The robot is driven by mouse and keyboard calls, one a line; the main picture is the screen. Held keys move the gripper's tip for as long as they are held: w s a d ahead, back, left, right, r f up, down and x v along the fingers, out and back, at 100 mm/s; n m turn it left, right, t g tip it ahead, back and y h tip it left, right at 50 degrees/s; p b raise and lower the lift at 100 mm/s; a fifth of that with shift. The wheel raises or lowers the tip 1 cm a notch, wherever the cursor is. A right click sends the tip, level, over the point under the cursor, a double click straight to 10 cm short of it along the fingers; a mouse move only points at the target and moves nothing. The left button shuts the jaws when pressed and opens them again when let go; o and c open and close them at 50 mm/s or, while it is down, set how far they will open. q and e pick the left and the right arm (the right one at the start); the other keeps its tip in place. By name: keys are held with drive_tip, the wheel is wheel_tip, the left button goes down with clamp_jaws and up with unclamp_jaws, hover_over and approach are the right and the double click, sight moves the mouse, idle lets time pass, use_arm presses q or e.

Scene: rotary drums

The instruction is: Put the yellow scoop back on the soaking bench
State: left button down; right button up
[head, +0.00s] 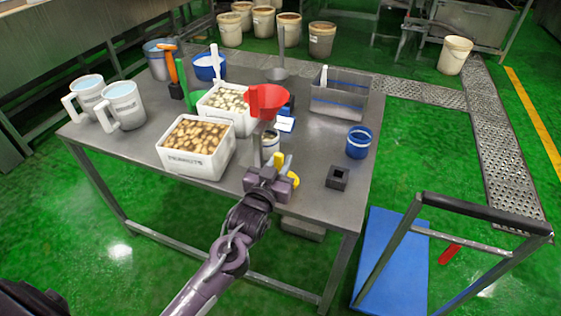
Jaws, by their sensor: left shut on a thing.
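The yellow scoop (291,178) shows at the near edge of the steel bench (310,190), beside and partly behind my left gripper (269,163). My left gripper is shut on the scoop, and its fingers and wrist hide part of it. I cannot tell whether the scoop touches the bench top. The bench carries tubs, jugs and tools. My right gripper is not in view.
A peanut tub (190,166) stands left of the gripper. A red funnel (266,101) stands behind it. A small dark block (337,177), blue cup (358,142) and steel bin (340,98) are to the right. A blue trolley (388,255) stands at the bench's right.

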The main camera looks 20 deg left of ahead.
use_arm(q)
drive_tip(key=shift+f, duration=0.15)
drive_tip(key=c, duration=1.3)
unclamp_jaws()
drive_tip(key=shift+o, duration=0.2)
drive_tip(key=s+b, duration=0.2)
drive_tip(key=s, duration=1)
drive_tip(key=shift+a+r, duration=0.2)
